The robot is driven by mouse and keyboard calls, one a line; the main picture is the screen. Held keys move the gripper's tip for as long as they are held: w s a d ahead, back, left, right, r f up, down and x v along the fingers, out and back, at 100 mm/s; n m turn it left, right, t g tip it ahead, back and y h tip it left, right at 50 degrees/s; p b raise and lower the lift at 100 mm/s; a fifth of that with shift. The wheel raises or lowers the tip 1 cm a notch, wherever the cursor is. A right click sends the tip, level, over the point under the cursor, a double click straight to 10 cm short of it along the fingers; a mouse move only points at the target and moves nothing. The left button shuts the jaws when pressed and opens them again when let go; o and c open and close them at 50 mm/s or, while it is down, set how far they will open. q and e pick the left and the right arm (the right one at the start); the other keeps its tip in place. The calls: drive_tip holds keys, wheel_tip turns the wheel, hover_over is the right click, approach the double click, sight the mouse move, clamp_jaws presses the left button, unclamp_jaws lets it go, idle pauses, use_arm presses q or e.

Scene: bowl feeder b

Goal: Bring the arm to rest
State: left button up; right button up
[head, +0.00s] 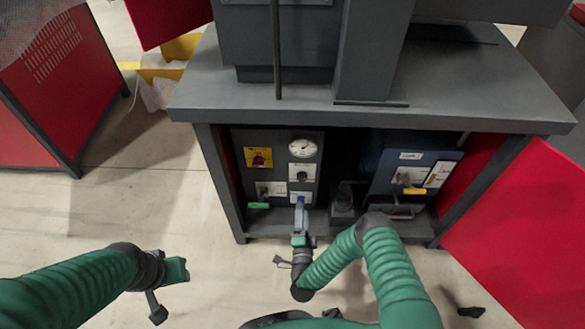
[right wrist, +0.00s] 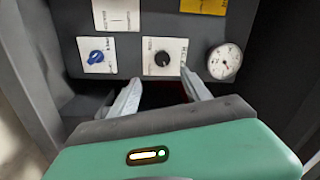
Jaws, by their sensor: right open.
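My right gripper (head: 301,203) reaches into the open cabinet under the grey bench, in front of the dark control panel (head: 280,152). In the right wrist view its two fingers (right wrist: 163,85) are spread and nothing is between them. A black knob (right wrist: 162,58) on a white label shows on the panel beyond the fingertips. I cannot tell whether a finger touches the panel. My left gripper (head: 176,270) hangs over the floor at lower left, away from the cabinet; its jaws are not clear.
The panel has a round gauge (head: 303,148), a blue knob (right wrist: 96,57) and a red switch on a yellow plate (head: 259,157). A blue-grey box (head: 402,165) stands right in the cabinet. The bench top (head: 470,90) overhangs.

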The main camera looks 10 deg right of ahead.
drive_tip(key=w+a+r+n+g+y, duration=0.55)
drive_tip(key=r+n+y, duration=0.2)
drive_tip(key=n, duration=0.45)
drive_tip(key=s+d+r+n+g+h, duration=0.1)
drive_tip(key=s+d+r+n+g, duration=0.15)
drive_tip(key=s+r, duration=0.4)
drive_tip(key=s+d+r+n+g+h, duration=0.1)
drive_tip(key=s+d+r+g, duration=0.25)
drive_tip(key=s, duration=0.65)
drive_tip(key=s+d+r+n+g+h, duration=0.1)
drive_tip(key=s+d+r+n+g, duration=0.2)
drive_tip(key=s, duration=0.6)
wheel_tip(320, 180, up, 38)
drive_tip(key=p, duration=3.7)
drive_tip(key=shift+m+g+p, duration=0.35)
drive_tip(key=shift+g, duration=0.1)
drive_tip(key=shift+r, duration=0.1)
